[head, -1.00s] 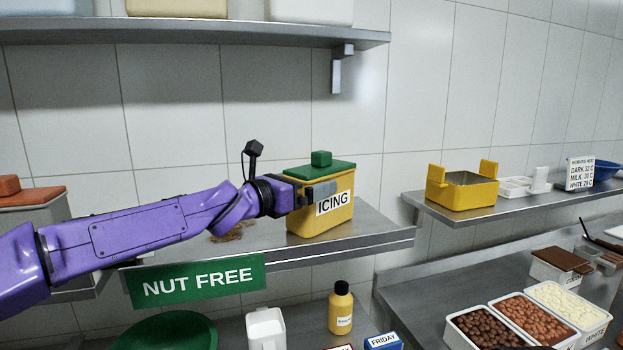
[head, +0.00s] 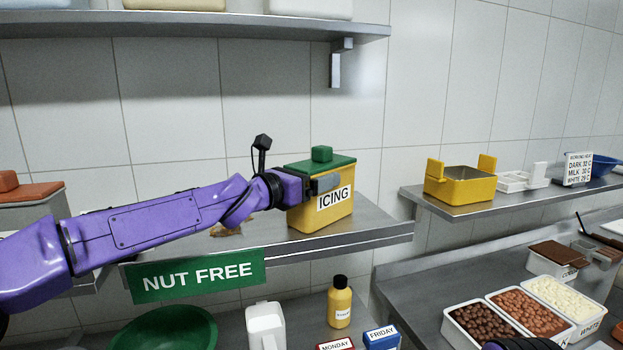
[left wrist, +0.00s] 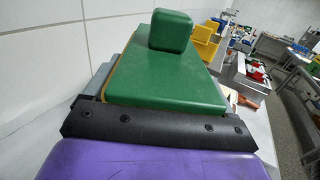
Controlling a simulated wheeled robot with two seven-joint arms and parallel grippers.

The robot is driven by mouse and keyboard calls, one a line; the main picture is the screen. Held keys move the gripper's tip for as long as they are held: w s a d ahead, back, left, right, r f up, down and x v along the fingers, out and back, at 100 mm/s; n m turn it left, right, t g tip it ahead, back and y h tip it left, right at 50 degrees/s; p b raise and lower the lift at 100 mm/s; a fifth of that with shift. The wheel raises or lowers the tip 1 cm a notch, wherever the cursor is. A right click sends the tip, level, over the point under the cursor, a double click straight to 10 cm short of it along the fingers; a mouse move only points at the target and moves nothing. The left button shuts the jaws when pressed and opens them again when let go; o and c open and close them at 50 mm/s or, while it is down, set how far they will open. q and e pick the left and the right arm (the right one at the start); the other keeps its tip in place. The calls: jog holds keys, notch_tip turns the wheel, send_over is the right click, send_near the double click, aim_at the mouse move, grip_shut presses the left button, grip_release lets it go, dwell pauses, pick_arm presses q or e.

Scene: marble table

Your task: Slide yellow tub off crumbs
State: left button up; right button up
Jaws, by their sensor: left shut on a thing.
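The yellow tub (head: 306,218) has a green lid with a square knob and an ICING label. It stands upright on the steel shelf with the green NUT FREE sign (head: 196,276). My left gripper (head: 321,184) is shut on the tub, just below the lid. The left wrist view shows the green lid (left wrist: 170,82) close ahead of the gripper; its fingertips are hidden there. Brown crumbs (head: 226,230) lie on the shelf left of the tub, apart from its visible base and partly hidden by my left arm. Whether crumbs lie under the tub cannot be seen.
Free shelf (head: 378,228) lies right of the tub, up to the shelf's end. Beyond a gap, another shelf holds an open yellow container (head: 460,190). A grey bin with an orange lid (head: 28,195) stands at left. A yellow bottle (head: 340,303) stands below.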

pick_arm(q)
jog(key=shift+s+d+f+b, duration=0.2)
jog(key=shift+s+d+b, duration=0.5)
jog(key=shift+d, duration=0.4)
jog(key=shift+s+d+r, duration=0.15)
jog(key=shift+s+d, duration=0.25)
jog(key=shift+d, duration=0.1)
jog(key=o, duration=1.4)
jog(key=shift+w, duration=0.1)
jog(key=shift+a, duration=0.3)
jog(key=b+v, duration=0.2)
jog(key=v, duration=0.8)
jog(key=shift+s+d, duration=0.1)
jog(key=shift+s, duration=0.1)
pick_arm(e)
jog(key=f, duration=0.2)
jog(key=s+f, duration=0.1)
jog(key=f, duration=0.1)
jog(key=shift+s+d, duration=0.1)
jog(key=shift+d, duration=0.05)
